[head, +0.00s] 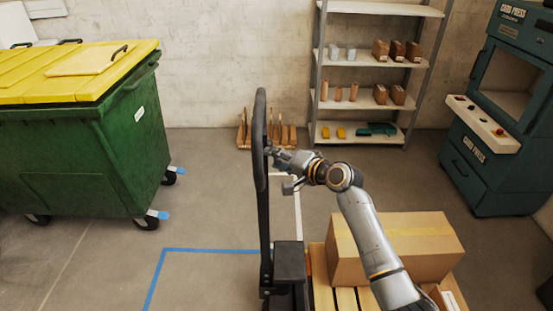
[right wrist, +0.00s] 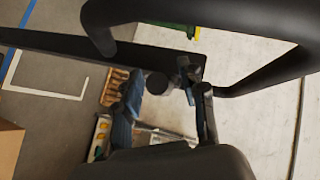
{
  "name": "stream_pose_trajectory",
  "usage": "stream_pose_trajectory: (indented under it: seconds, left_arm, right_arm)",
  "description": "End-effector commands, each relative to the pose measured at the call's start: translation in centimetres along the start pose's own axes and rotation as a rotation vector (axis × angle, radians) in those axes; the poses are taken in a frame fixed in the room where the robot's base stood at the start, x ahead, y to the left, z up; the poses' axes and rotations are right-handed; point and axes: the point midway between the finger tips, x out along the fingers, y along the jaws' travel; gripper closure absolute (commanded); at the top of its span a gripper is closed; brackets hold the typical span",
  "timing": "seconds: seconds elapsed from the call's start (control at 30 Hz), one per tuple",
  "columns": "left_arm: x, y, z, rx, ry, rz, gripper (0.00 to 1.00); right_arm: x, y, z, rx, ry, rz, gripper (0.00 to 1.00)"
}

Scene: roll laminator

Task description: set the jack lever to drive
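The pallet jack's upright black handle (head: 262,190) stands in the middle of the head view, with a closed loop at its top. My right gripper (head: 270,151) is at the right side of this loop. In the right wrist view the loop's thick black bars (right wrist: 215,20) cross the top. A short dark round knob (right wrist: 157,83), which looks like the jack lever's end, shows between the two spread fingers of my right gripper (right wrist: 162,88). The fingers look apart from the knob on both sides. The lever is hidden in the head view. My left gripper is not in view.
A cardboard box (head: 400,245) sits on a wooden pallet (head: 345,298) beside the jack. A green bin with a yellow lid (head: 75,150) stands at left. A shelf rack (head: 370,95) and a teal press (head: 495,150) stand behind. The floor left of the jack is clear.

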Motion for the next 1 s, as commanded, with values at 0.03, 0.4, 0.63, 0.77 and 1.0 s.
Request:
stream_pose_trajectory:
  seconds: [0.03, 0.4, 0.63, 0.77, 1.0]
  left_arm:
    - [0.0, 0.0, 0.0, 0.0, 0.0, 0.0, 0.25]
    - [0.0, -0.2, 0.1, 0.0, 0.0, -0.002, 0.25]
    - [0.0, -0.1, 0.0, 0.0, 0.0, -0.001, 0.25]
    - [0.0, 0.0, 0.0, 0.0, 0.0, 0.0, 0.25]
    - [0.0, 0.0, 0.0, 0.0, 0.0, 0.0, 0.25]
  right_arm:
    - [0.0, 0.0, 0.0, 0.0, 0.0, 0.0, 0.58]
    - [-1.2, 0.1, -0.1, -0.001, 0.002, 0.0, 0.58]
    - [-5.4, 0.1, -0.1, -0.002, 0.002, 0.001, 0.58]
    - [-8.0, 0.1, -0.1, -0.002, 0.002, 0.001, 0.58]
    - [-11.3, 0.1, 0.0, -0.001, 0.001, 0.001, 0.58]
